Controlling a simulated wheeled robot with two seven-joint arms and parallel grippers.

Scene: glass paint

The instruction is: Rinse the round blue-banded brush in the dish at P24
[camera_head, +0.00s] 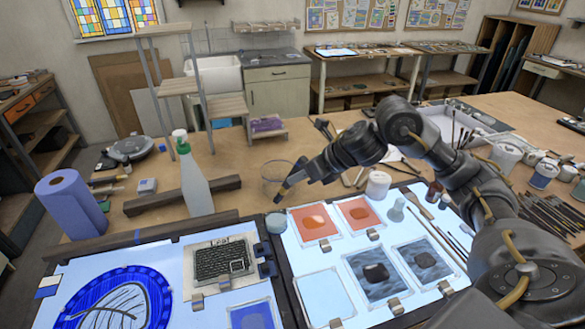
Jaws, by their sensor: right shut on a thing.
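My right gripper (302,175) reaches in from the right and is shut on a brush (286,187). The brush slants down to the left, with a blue band near its lower end and a dark tip. A clear round glass dish (268,186) stands on the wooden bench just behind and left of the brush. The brush tip overlaps the dish's front right side in this view; I cannot tell whether it is inside, above or in front of it. No P24 label is readable. My left gripper is not in view.
A lit panel (322,293) with glass tiles lies in front. A small round pot (276,223) sits at its corner. A spray bottle (195,185) and blue paper roll (72,203) stand left. A white jar (378,185) and several brushes (552,215) are at right.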

